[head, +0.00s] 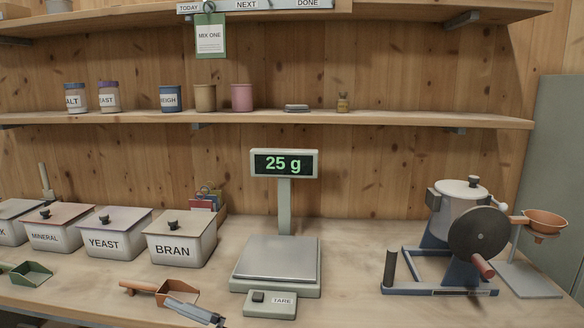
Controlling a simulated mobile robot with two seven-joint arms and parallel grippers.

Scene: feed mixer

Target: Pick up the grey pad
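A small flat grey pad (297,108) with rounded ends lies on the lower wall shelf, right of the pink cup and left of a small yellowish figure. It appears to have a darker lower layer. Nothing touches it from the sides.
The shelf (400,119) also holds labelled jars (108,97), a tan cup (205,97), a pink cup (242,97) and the figure (343,103). Below stand lidded bins (182,247), a scale (276,262) reading 25 g and a hand-cranked mixer (460,225).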

